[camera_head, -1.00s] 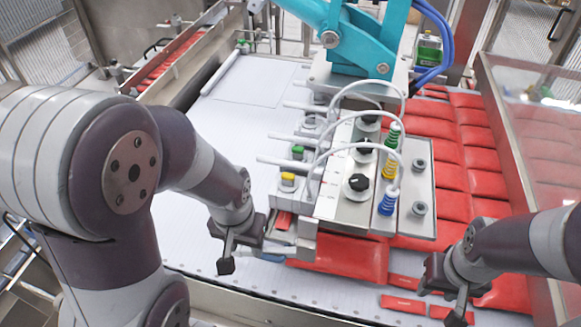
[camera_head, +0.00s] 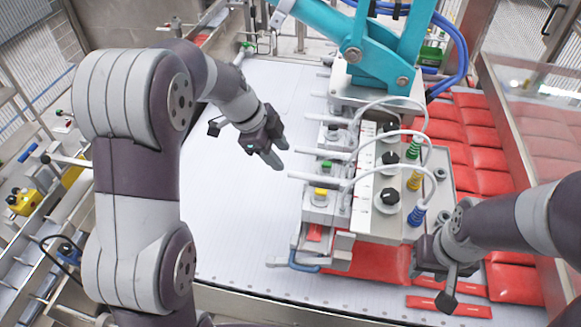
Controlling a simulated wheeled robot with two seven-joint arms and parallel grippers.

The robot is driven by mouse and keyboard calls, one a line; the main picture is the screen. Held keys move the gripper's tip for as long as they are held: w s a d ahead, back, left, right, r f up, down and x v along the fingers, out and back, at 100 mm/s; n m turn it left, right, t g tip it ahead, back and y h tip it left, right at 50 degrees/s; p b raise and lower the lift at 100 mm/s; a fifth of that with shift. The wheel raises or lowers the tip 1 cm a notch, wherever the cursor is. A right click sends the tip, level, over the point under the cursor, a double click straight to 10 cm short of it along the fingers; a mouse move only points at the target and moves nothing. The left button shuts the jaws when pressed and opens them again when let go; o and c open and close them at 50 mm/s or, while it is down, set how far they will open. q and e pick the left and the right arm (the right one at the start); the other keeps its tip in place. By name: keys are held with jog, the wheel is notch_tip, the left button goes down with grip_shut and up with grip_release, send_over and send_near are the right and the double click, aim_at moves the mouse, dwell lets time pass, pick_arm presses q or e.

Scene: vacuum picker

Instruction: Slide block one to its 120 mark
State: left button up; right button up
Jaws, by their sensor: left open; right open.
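The vacuum picker head has a white scale strip (camera_head: 364,165) along its plate; its marks are too small to read. Along its left side sit several clamp blocks with pale rods pointing left: one with a yellow knob (camera_head: 321,192), one with a green knob (camera_head: 327,165), and one further back with a dark-topped knob (camera_head: 332,131). I cannot tell which is block one. My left gripper (camera_head: 281,153) is open and empty, just left of the rod tips and apart from them. My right gripper (camera_head: 432,287) is open at the head's front right corner, above the red packs.
Red packs (camera_head: 482,157) fill the belt to the right of the head. The white belt (camera_head: 240,225) left of the head is clear. A teal arm (camera_head: 380,50) with blue hoses holds the head from behind. Looped white hoses cross over the dials.

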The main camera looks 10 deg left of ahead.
aim_at(293, 173)
pick_arm(q)
jog(key=p+x, duration=0.2)
jog(key=x, duration=0.4)
jog(key=shift+w+d+f, duration=0.15)
jog(key=shift+f, duration=0.15)
jog(key=shift+d+f, duration=0.25)
jog(key=shift+f, duration=0.15)
jog(key=shift+a, duration=0.15)
pick_arm(e)
notch_tip(293, 173, up, 3)
jog(key=shift+a, duration=0.1)
pick_arm(q)
grip_shut()
jog(key=shift+f, duration=0.1)
pick_arm(e)
jog(key=shift+f, duration=0.1)
